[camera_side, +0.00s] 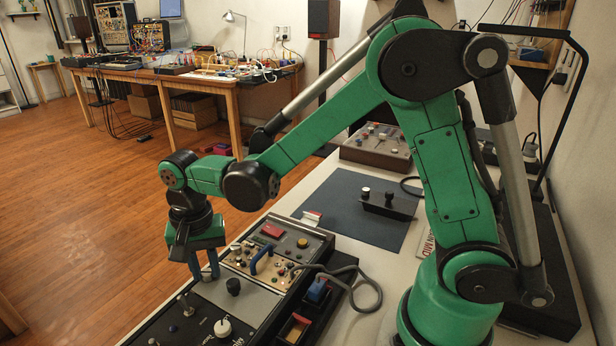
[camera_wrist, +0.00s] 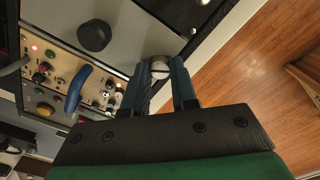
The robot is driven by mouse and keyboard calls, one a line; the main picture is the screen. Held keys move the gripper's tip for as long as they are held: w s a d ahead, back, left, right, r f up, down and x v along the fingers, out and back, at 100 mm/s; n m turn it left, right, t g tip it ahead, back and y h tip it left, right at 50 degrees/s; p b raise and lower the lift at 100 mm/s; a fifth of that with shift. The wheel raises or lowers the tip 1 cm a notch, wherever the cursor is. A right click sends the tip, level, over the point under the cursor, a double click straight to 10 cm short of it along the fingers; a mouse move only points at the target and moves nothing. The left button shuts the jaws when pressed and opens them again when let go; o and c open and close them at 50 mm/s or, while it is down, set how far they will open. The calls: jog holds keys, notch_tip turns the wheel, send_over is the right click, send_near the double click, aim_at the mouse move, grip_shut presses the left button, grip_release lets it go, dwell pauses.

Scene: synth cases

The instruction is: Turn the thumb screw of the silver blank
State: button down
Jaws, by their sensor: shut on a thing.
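The silver blank (camera_side: 252,299) is a plain grey panel with a black knob (camera_side: 233,287) in the console; it also shows in the wrist view (camera_wrist: 135,28). My gripper (camera_side: 206,276) points down at the blank's far-left end. In the wrist view, my gripper (camera_wrist: 161,68) is shut on the thumb screw (camera_wrist: 160,69), a small round silver head at the blank's edge. The fingers are on either side of the head. In the side view the fingers hide the screw. How far it is turned cannot be told.
Beside the blank is a tan panel with a blue handle (camera_side: 262,260), buttons and jacks. On its other side is a black panel with a white knob (camera_side: 222,327) and a toggle lever (camera_side: 186,305). A grey cable (camera_side: 372,290) loops at the right.

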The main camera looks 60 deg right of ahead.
aim_at(207, 271)
dwell(0.5)
jog(key=c, duration=0.7)
grip_release()
jog(key=shift+o, duration=0.2)
jog(key=shift+r, duration=2.85)
